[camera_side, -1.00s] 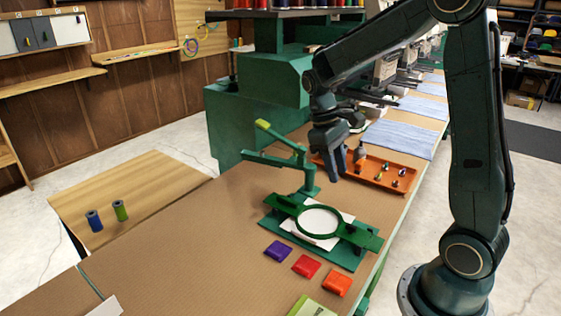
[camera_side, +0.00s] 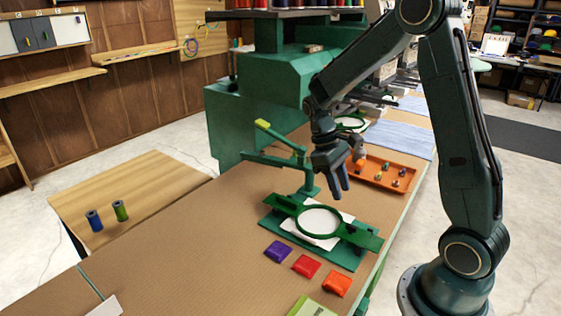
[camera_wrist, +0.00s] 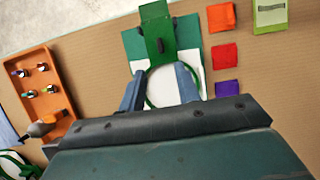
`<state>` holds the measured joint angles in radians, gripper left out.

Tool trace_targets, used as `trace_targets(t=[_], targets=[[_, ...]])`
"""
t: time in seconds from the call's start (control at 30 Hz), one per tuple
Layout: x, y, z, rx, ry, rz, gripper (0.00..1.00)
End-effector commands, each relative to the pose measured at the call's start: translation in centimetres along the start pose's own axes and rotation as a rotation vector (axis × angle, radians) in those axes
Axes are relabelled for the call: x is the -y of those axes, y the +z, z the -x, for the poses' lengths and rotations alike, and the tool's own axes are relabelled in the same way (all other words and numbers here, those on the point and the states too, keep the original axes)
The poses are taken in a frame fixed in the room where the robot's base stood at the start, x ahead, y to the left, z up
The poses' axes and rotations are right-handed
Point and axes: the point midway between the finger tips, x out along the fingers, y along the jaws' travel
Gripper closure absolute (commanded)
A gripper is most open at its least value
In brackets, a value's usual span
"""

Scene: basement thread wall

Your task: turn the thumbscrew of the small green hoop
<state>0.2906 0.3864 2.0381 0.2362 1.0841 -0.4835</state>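The small green hoop (camera_side: 320,238) lies flat around white cloth on a green fixture (camera_side: 343,258). A small dark part that looks like its thumbscrew (camera_side: 351,229) sits on the hoop's right side. In the wrist view the hoop (camera_wrist: 149,98) lies between and beyond my fingers, and the dark part (camera_wrist: 161,46) shows above it on the green arm. My gripper (camera_side: 337,188) hangs above and behind the hoop, apart from it. In the wrist view my gripper (camera_wrist: 159,86) is open, with nothing between its fingers.
An orange tray (camera_side: 404,186) with small bobbins stands behind, right of my gripper. A green lever clamp (camera_side: 282,161) rises at left behind the hoop. Purple (camera_side: 279,251), red (camera_side: 305,265) and orange (camera_side: 337,283) pads lie in front.

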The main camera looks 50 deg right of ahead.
Motion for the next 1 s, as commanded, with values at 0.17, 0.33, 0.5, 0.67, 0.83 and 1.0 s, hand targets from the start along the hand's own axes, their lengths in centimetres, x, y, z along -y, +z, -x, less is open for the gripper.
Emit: trace_targets(t=[0.17, 0.33, 0.5, 0.67, 0.83, 1.0], targets=[[0.0, 0.1, -2.9, 0.005, -0.002, 0.000, 0.67], [0.1, 0.1, -5.5, 0.004, -0.002, 0.001, 0.67], [0.1, 0.1, -7.8, 0.004, -0.002, -0.001, 0.67], [0.0, 0.0, -9.3, 0.002, 0.000, 0.000, 0.67], [0.0, 0.0, -10.0, 0.001, 0.000, 0.000, 0.67], [0.0, 0.0, -10.1, 0.000, 0.000, 0.000, 0.67]])
